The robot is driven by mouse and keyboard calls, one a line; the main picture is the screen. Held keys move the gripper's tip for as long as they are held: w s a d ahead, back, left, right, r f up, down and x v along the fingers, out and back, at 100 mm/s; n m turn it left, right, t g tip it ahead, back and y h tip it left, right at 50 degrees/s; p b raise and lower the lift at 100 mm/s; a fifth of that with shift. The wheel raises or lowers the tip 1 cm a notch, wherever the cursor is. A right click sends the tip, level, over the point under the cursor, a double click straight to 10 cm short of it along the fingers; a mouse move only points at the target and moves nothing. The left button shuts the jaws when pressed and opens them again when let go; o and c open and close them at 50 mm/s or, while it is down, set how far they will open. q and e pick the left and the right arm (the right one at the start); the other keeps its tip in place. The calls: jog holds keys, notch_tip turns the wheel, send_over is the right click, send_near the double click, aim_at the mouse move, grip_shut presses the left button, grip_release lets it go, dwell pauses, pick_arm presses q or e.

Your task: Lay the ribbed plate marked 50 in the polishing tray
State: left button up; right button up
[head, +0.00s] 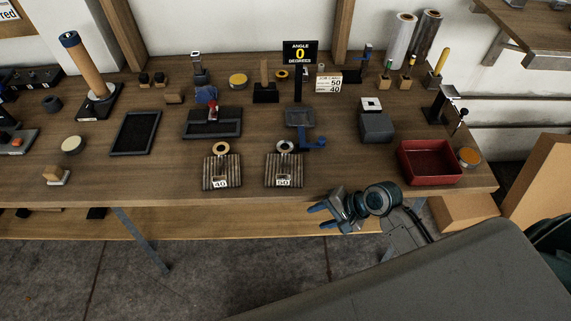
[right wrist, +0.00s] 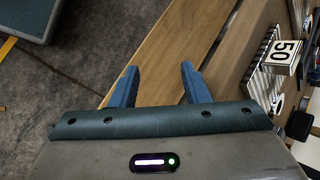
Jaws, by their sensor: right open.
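The ribbed plate marked 50 (head: 271,166) lies on the bench near its front edge, with a ring-topped grip standing at its back. It also shows in the right wrist view (right wrist: 265,70) at the right, its label turned sideways. My right gripper (head: 323,216) is open and empty, just off the bench's front edge, to the right of and nearer than the plate. Its blue fingers (right wrist: 158,78) show apart in the right wrist view. A red open tray (head: 431,179) sits at the bench's right; a flat black tray (head: 118,150) lies at left. I cannot tell which is the polishing tray. My left gripper is out of view.
A similar ribbed plate marked 40 (head: 209,171) lies left of the 50 plate. Behind stand an angle sign reading 0 (head: 300,52) and a card listing 50 and 40 (head: 328,83). A grey padded surface (head: 440,275) fills the lower right.

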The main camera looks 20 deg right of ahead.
notch_tip(320, 180, up, 6)
jog(key=w+a+m+y, duration=0.2)
jog(key=m, duration=0.1)
jog(key=m+y, duration=0.4)
jog(key=m, duration=0.4)
send_near(285, 177)
jog(key=shift+w+a+f+t, duration=0.3)
jog(key=shift+a+f, duration=0.2)
jog(key=shift+a, duration=0.15)
jog(key=shift+w+a+r, duration=0.1)
jog(key=shift+w+r, duration=0.05)
jog(key=p+x, duration=0.1)
jog(key=x, duration=0.4)
jog(key=shift+a, duration=0.15)
jog(key=shift+w+a+f+p, duration=0.1)
jog(key=shift+a+f+p, duration=0.2)
jog(key=shift+a, duration=0.25)
jog(key=p+x, duration=0.1)
jog(key=x, duration=0.3)
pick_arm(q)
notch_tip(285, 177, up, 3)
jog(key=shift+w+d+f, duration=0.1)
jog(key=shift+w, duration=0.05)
pick_arm(e)
grip_shut()
